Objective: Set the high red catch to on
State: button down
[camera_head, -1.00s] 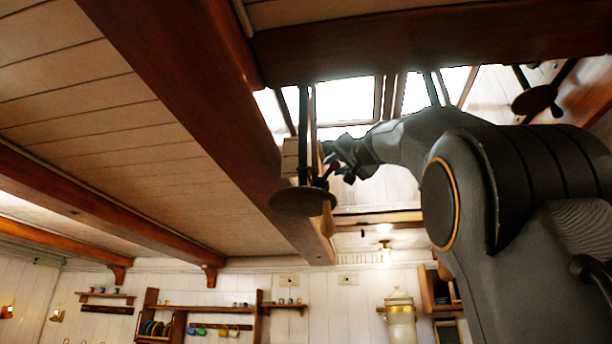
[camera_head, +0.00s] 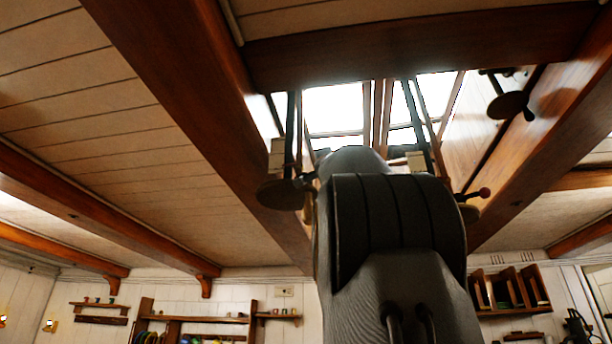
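A red ball knob (camera_head: 485,192) sits at the right end of a short dark lever, just right of my arm and below the skylight. The lever lies nearly level, and its left end is hidden behind my arm. A round brown disc (camera_head: 468,212) shows partly just below it. My arm rises through the middle of the view and points away toward the skylight. My gripper is hidden behind my own arm, so its fingers and its distance from the red knob cannot be seen.
A hanging brown disc (camera_head: 280,194) with dark rods is close to my arm's left side, beside a pale block (camera_head: 277,152). Another disc (camera_head: 508,105) hangs at the upper right. Heavy wooden beams (camera_head: 420,45) frame the bright skylight. Shelves (camera_head: 510,290) line the back wall.

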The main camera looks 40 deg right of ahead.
jog(key=shift+f+m, duration=0.1)
jog(key=shift+m, duration=0.2)
jog(key=c, duration=1.4)
grip_release()
jog(key=shift+w, duration=0.15)
jog(key=shift+b+v, duration=2.75)
jog(key=shift+v, duration=1.2)
